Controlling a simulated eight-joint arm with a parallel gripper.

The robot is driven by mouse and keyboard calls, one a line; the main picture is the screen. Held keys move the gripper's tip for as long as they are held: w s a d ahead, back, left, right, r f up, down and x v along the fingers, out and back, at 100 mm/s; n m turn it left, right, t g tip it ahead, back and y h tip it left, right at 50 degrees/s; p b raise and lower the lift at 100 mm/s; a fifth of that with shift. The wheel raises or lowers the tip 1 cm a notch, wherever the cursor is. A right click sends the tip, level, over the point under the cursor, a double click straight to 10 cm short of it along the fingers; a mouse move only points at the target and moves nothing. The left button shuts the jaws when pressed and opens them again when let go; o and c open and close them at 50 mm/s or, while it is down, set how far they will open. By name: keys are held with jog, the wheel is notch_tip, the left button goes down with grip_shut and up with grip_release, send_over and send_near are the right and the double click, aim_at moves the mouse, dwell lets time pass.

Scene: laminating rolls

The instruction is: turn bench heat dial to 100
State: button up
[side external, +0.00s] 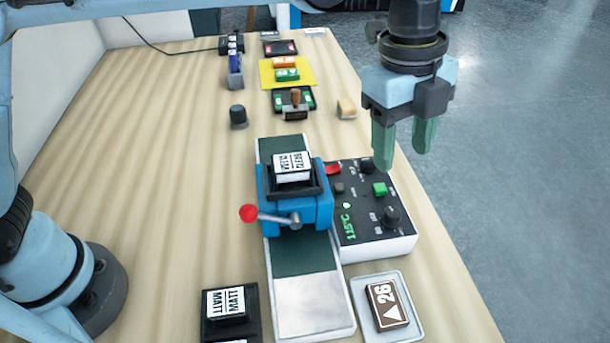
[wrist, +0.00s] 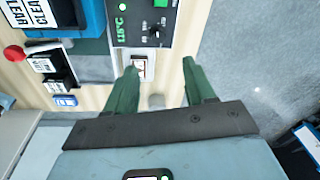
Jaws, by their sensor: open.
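The black control box (side external: 365,235) sits on the bench beside the blue laminating press (side external: 297,212). Its green display (side external: 349,228) reads 115°C. It carries a black dial (side external: 390,217) near its front right, another black knob (side external: 367,166) at the back and a green button (side external: 380,189). Their labels are too small to read. My gripper (side external: 403,160) is open and empty, in the air above the back right of the box. In the wrist view the box (wrist: 140,40) lies beyond my open fingers (wrist: 160,75), with a dial (wrist: 155,31) showing.
A red-balled lever (side external: 248,213) sticks out left of the press. A tray with a brown block marked 26 (side external: 387,305) stands in front of the box, and a black MATT holder (side external: 230,310) is at front left. The bench ends just right of the box.

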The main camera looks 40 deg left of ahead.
aim_at(393, 212)
jog(key=f+m, duration=0.1)
jog(key=f, duration=0.3)
jog(key=d+f+m+y, duration=0.1)
jog(key=f+m, duration=0.1)
jog(key=f, duration=0.2)
jog(key=f+m, duration=0.1)
jog(key=f, duration=0.3)
jog(key=shift+d+m+y, duration=0.3)
jog(key=shift+m, duration=0.1)
grip_shut()
